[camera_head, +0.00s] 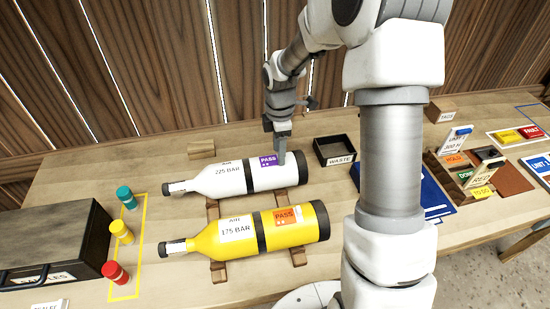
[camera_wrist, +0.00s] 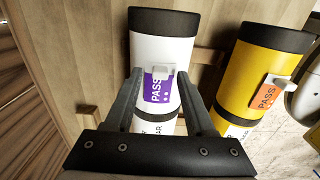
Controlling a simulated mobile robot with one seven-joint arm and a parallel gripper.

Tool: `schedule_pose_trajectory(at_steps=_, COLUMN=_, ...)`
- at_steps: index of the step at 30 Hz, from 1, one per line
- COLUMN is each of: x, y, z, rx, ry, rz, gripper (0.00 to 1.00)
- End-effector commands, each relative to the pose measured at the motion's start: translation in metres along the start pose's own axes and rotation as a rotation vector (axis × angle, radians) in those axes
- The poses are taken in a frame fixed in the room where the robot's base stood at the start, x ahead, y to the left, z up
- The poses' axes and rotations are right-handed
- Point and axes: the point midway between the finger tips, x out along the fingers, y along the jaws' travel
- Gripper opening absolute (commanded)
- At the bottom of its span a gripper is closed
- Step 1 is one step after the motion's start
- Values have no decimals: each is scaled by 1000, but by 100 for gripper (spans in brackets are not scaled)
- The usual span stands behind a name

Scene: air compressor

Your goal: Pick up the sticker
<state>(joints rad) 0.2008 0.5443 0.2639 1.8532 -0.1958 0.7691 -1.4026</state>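A purple PASS sticker (camera_head: 268,162) is on the white bottle (camera_head: 215,181), near its dark base end; in the wrist view the sticker (camera_wrist: 158,88) lies between my two fingers, with a small pale tab at its top. An orange PASS sticker (camera_head: 286,216) is on the yellow bottle (camera_head: 212,240); it also shows in the wrist view (camera_wrist: 267,96). My gripper (camera_head: 281,160) is over the white bottle beside the purple sticker. In the wrist view its fingers (camera_wrist: 160,75) are spread apart with nothing visibly clamped between them. Whether the fingertips touch the bottle is unclear.
Both bottles lie on wooden cradles (camera_head: 218,272). A black WASTE tray (camera_head: 335,150) stands right of the white bottle. Teal, yellow and red caps (camera_head: 122,231) stand at left beside a dark case (camera_head: 50,245). Card holders (camera_head: 465,165) are at right. My arm hides part of the table.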

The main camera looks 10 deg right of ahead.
Motion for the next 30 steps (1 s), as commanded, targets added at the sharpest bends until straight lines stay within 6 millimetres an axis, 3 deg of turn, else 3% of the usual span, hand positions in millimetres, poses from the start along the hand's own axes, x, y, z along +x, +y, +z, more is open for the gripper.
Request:
schedule_pose_trajectory(at_steps=1, x=0, y=0, z=0, rx=0, ry=0, rz=0, gripper=44)
schedule_pose_trajectory(at_steps=6, x=0, y=0, z=0, rx=0, ry=0, rz=0, gripper=13)
schedule_pose_trajectory(at_steps=9, x=0, y=0, z=0, rx=0, ry=0, rz=0, gripper=0)
schedule_pose_trajectory(at_steps=30, x=0, y=0, z=0, rx=0, ry=0, rz=0, gripper=0)
